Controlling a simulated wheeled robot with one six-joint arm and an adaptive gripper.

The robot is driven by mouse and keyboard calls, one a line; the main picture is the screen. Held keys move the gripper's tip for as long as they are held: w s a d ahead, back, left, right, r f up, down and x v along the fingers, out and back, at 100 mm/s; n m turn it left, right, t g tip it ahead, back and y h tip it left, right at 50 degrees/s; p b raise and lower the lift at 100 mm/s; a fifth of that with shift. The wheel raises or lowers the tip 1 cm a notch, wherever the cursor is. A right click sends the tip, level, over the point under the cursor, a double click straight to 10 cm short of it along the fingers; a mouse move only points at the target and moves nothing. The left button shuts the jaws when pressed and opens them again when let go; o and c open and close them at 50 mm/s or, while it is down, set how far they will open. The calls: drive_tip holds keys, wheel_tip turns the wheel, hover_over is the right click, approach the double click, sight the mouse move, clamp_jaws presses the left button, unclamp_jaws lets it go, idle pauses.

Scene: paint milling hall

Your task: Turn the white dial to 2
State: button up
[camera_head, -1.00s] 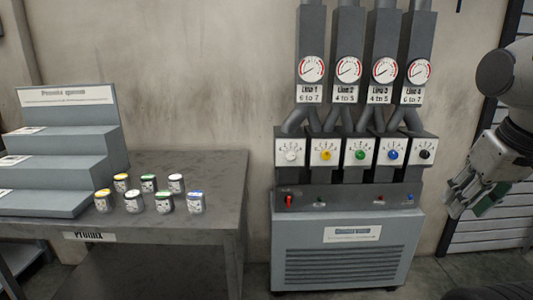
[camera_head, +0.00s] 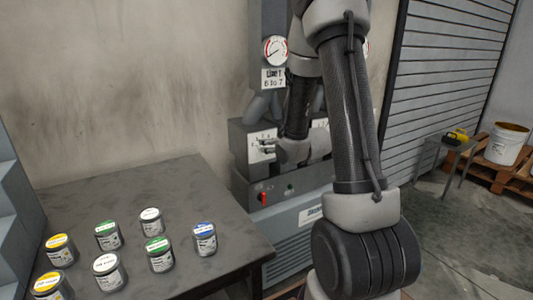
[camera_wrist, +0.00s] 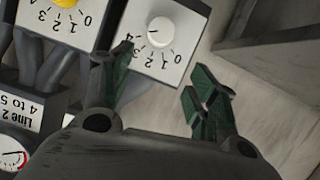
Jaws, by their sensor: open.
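The white dial (camera_wrist: 161,31) is a round knob on a white plate (camera_wrist: 177,14) with the numbers 0 to 4, seen upside down in the wrist view. The dial lies beyond the fingertips, closer to the left finger, which overlaps the plate's edge in the picture. In the head view my gripper (camera_head: 268,146) is at the leftmost dial plate (camera_head: 256,140) and hides the dial.
A yellow dial (camera_wrist: 64,3) sits beside the white one. A red switch (camera_head: 263,198) is on the ledge below. A table (camera_head: 190,185) with several paint jars stands at left. A stool (camera_head: 446,150) and a white bucket (camera_head: 507,144) are at far right.

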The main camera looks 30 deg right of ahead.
wheel_tip(320, 180, down, 7)
drive_tip(key=d+m+t, duration=0.1)
drive_tip(key=t, duration=0.3)
drive_tip(key=w, duration=0.7)
drive_tip(key=shift+d+y, duration=0.2)
drive_tip(key=shift+y, duration=0.1)
drive_tip(key=shift+r, duration=0.15)
drive_tip(key=c, duration=1)
